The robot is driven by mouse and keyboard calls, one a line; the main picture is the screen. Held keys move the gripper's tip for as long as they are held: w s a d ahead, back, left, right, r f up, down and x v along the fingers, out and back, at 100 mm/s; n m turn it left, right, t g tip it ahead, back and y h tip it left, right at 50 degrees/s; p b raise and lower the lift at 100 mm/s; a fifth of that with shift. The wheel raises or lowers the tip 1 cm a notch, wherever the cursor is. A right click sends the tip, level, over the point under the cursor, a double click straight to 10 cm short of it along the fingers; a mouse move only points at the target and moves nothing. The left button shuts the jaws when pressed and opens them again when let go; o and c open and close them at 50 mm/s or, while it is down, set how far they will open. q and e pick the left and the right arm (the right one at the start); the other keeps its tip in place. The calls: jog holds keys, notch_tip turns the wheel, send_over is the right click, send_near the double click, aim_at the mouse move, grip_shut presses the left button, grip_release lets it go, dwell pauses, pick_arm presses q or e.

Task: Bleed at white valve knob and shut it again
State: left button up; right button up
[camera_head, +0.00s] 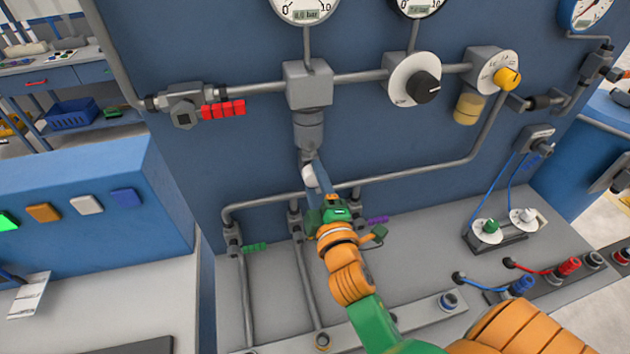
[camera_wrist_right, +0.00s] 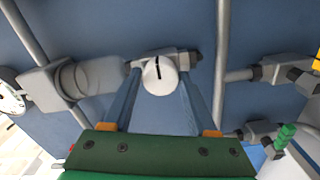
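The white valve knob (camera_wrist_right: 160,77) has a black mark, which stands upright in the right wrist view. In the head view the knob (camera_head: 309,177) is partly hidden behind my right gripper (camera_head: 316,178), below the grey pipe body (camera_head: 309,129). My right gripper (camera_wrist_right: 160,74) reaches to the knob with its blue fingers apart, one on each side of it. Narrow gaps seem to show between fingers and knob; I cannot tell whether either finger touches. My left gripper is not in view.
Pipes run close around the knob, with a green handle (camera_head: 255,247) and a purple handle (camera_head: 378,220) below. A red handle (camera_head: 223,108) is at upper left. A white dial with a black knob (camera_head: 424,87) and a yellow knob (camera_head: 507,78) are at upper right.

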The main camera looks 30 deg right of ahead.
jog(key=shift+o, duration=1.1)
jog(key=b+v, duration=0.2)
jog(key=v, duration=0.5)
jog(key=shift+b, duration=0.3)
